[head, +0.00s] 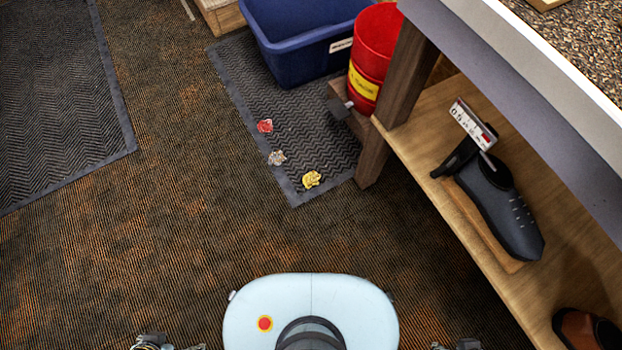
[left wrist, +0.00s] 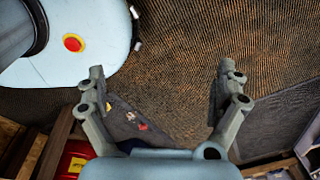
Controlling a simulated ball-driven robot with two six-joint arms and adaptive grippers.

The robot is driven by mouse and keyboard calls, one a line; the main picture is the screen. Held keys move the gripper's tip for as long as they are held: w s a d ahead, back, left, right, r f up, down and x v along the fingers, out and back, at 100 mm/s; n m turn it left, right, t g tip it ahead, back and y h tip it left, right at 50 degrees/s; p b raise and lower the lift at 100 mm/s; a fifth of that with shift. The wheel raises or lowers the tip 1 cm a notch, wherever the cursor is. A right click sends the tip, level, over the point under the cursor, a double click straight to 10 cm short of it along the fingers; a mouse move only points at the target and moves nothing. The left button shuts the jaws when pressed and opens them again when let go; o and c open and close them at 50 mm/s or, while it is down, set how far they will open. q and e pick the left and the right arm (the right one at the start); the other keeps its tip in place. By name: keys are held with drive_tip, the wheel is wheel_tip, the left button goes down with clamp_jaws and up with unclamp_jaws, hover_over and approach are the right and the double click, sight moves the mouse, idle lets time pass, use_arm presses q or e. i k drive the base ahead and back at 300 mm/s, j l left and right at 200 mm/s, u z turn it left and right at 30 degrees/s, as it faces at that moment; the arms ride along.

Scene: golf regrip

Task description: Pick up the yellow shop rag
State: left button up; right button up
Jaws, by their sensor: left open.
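The yellow shop rag (head: 311,179) lies crumpled on the dark ribbed mat (head: 297,193), close to its near corner. In the left wrist view the yellow rag (left wrist: 108,106) is a small patch beside the left finger. My left gripper (left wrist: 163,72) is open and empty, its fingers wide apart, well away from the rags. In the head view only a small part of my left arm's end shows at the bottom edge. A bit of my right arm's end shows at the bottom right; its jaws cannot be made out.
A grey rag (head: 277,157) and a red rag (head: 265,126) lie farther up the mat. A blue bin (head: 300,55) and red bucket (head: 376,50) stand behind. A bench leg (head: 395,95) and a low shelf with shoes (head: 500,210) are at right.

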sight(312, 178)
drive_tip(key=i+j+z, duration=0.35)
drive_tip(key=j, duration=0.3)
drive_tip(key=i+j+z, duration=0.15)
drive_tip(key=j, duration=0.2)
drive_tip(key=i+j+z, duration=0.2)
drive_tip(key=j, duration=0.15)
drive_tip(key=j+z, duration=0.15)
drive_tip(key=j, duration=0.25)
